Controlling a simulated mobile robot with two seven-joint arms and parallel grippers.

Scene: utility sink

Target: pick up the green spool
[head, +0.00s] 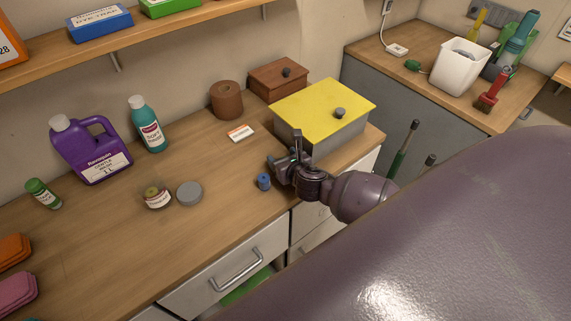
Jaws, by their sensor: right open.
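A small green object (413,65) lies on the right counter, left of the white bin; it may be the green spool, but it is too small to be sure. My right gripper (279,166) is open and empty over the front edge of the wooden worktop. It is far from that green object. A small blue spool-like piece (263,181) stands on the worktop just left of and below the right gripper, apart from its fingers as far as I can tell. My left gripper is not in view.
A grey box with a yellow lid (325,102) stands just behind the right gripper. A brown roll (227,100), a grey disc (189,193), a small jar (157,198) and a purple jug (91,150) are on the worktop (115,245). The worktop's front middle is clear.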

